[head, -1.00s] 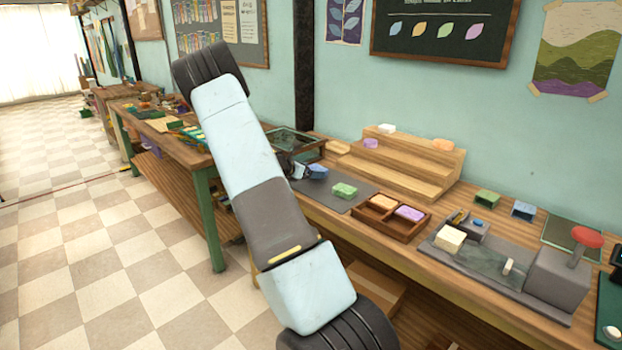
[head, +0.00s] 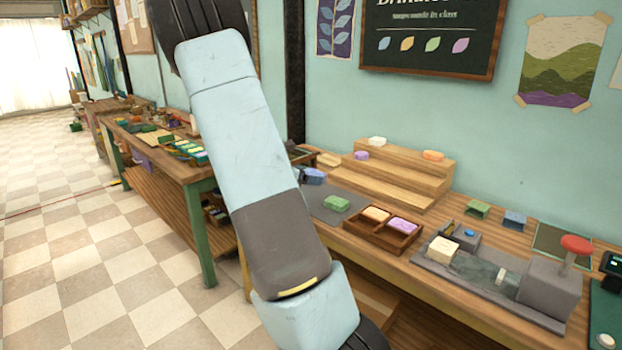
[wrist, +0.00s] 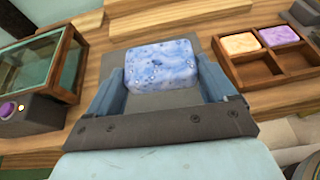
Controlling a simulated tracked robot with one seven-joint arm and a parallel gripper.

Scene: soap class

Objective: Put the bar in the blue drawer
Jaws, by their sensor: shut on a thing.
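A speckled blue bar (wrist: 162,65) sits between the two blue-grey fingers of my gripper (wrist: 160,80) in the wrist view. The gripper is shut on it, above a grey mat (wrist: 208,72). In the head view the bar (head: 314,177) shows just right of my arm, near the mat's far left end; my arm hides most of the gripper. A small blue box (head: 514,220) stands at the back right of the bench, beside a green one (head: 478,209). I cannot tell whether the blue box is the blue drawer.
A green bar (head: 337,203) lies on the mat. A wooden tray (head: 383,233) holds an orange and a purple bar. Wooden steps (head: 400,180) stand behind. A grey press with a red knob (head: 576,244) is at right. A glass-sided case (wrist: 45,62) is at left in the wrist view.

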